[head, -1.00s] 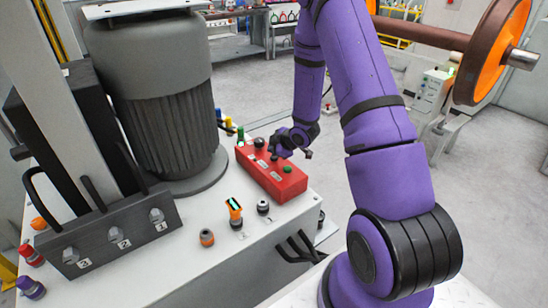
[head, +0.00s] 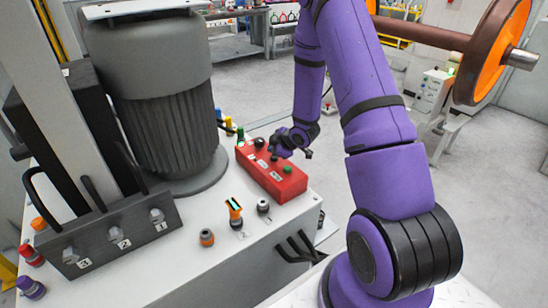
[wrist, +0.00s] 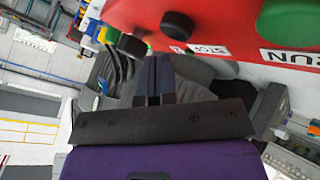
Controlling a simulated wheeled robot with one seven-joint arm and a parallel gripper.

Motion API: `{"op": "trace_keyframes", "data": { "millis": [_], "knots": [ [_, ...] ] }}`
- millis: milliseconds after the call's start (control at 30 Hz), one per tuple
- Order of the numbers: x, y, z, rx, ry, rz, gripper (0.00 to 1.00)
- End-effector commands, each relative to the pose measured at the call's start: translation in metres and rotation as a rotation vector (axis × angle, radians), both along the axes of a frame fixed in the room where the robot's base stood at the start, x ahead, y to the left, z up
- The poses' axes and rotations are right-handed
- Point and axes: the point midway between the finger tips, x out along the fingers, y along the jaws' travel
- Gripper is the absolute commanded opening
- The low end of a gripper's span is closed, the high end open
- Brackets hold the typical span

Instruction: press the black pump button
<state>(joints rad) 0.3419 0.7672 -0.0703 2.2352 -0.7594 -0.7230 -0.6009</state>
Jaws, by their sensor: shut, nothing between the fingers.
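The red control box (head: 272,178) lies on the white machine top. It bears a black button (head: 259,142) at its far end and a green button (head: 287,169) at its near end. In the wrist view, a black button (wrist: 178,25) is beside a STOP label, another black button (wrist: 131,46) is to its left, and the green button (wrist: 289,22) is by a RUN label. My gripper (wrist: 153,62) is shut and empty, its tips close to the two black buttons. I cannot tell whether they touch. In the head view, my gripper (head: 273,155) is over the box's middle, partly hiding it.
A large dark motor (head: 165,110) stands left of the box. Several coloured connectors (head: 234,211) stand on the machine top in front. A block with numbered levers (head: 110,238) is at the near left. Open floor (head: 420,230) lies to the right.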

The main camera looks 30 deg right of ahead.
Motion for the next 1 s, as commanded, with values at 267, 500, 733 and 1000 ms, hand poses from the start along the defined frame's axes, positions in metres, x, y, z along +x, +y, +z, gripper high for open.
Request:
{"op": "trace_keyframes", "data": {
  "millis": [267, 500, 733, 1000],
  "knots": [
    [0.0000, 0.0000, 0.0000, 0.000, 0.000, 0.000, 0.00],
    [-0.0001, 0.0001, -0.0027, 0.000, 0.001, 0.001, 0.00],
    [-0.0002, 0.0001, -0.0087, 0.001, 0.001, 0.000, 0.00],
    [-0.0001, 0.0000, -0.0085, 0.000, 0.000, 0.000, 0.00]
  ]
}}
